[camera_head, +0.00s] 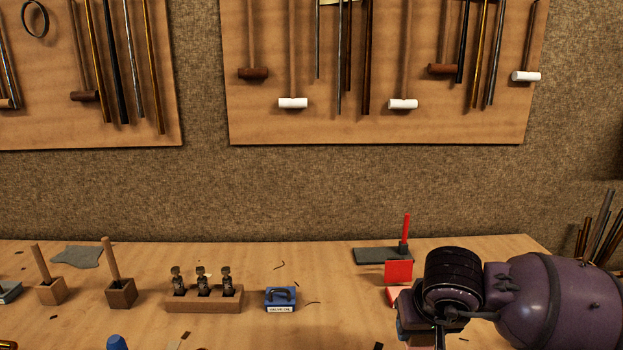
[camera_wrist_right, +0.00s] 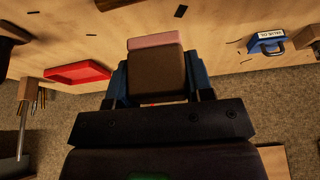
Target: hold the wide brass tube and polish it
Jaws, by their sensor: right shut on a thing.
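My right gripper (camera_head: 418,326) is at the lower right of the head view, over the bench. In the right wrist view its blue-sided fingers (camera_wrist_right: 157,80) are shut on a brown block (camera_wrist_right: 156,72) with a pink layer (camera_wrist_right: 152,41) at its far end. The block is held between the fingers, and the wrist hides its near part. I cannot tell if it touches the bench. I cannot make out the wide brass tube in either view. My left gripper is not in view.
A red piece (camera_head: 398,271) and a grey plate with an upright red rod (camera_head: 406,228) stand behind my right gripper. A blue handled box (camera_head: 281,299), a wooden rack (camera_head: 204,300) and wooden blocks with pegs (camera_head: 120,292) stand left. Tools hang on the wall board (camera_head: 420,125).

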